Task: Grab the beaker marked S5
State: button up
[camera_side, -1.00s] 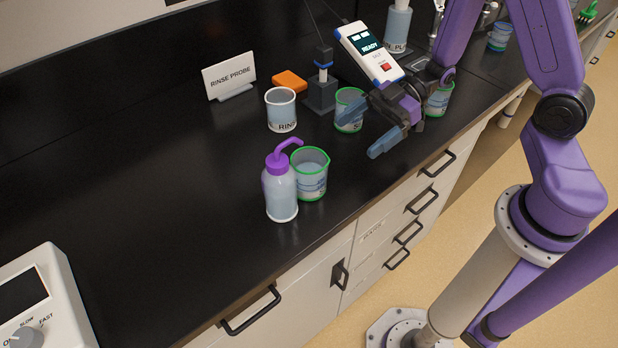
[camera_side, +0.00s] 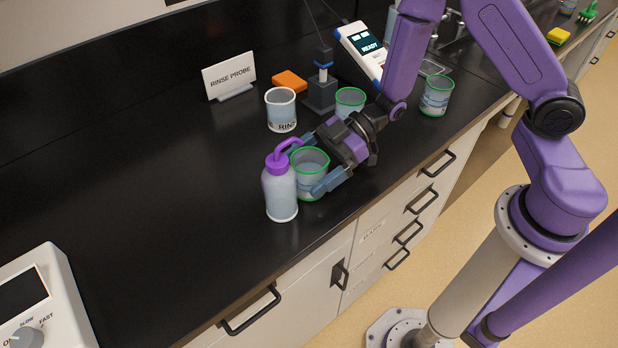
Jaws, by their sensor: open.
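A green-rimmed beaker (camera_side: 307,178) stands on the black bench, close behind and to the right of a purple-capped wash bottle (camera_side: 280,190). My gripper (camera_side: 314,166) is open at this beaker, one finger on its near right side and the other toward its back. I cannot tell whether the fingers touch it. A second green-rimmed beaker (camera_side: 350,98) stands behind my gripper, partly hidden. A third green-rimmed beaker (camera_side: 435,98) stands to the right. The mark S5 is not readable on any beaker.
A white rinse cup (camera_side: 281,112) stands behind the wash bottle. Behind my gripper are a probe stand (camera_side: 322,92), a READY meter (camera_side: 365,50), an orange block (camera_side: 289,82) and a RINSE PROBE sign (camera_side: 229,76). The bench's left part is clear up to a dial device (camera_side: 40,300).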

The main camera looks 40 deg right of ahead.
jog(key=shift+a+f, duration=0.1)
jog(key=shift+a, duration=0.15)
jog(key=c, duration=1.3)
jog(key=shift+o, duration=0.2)
jog(key=shift+r, duration=0.25)
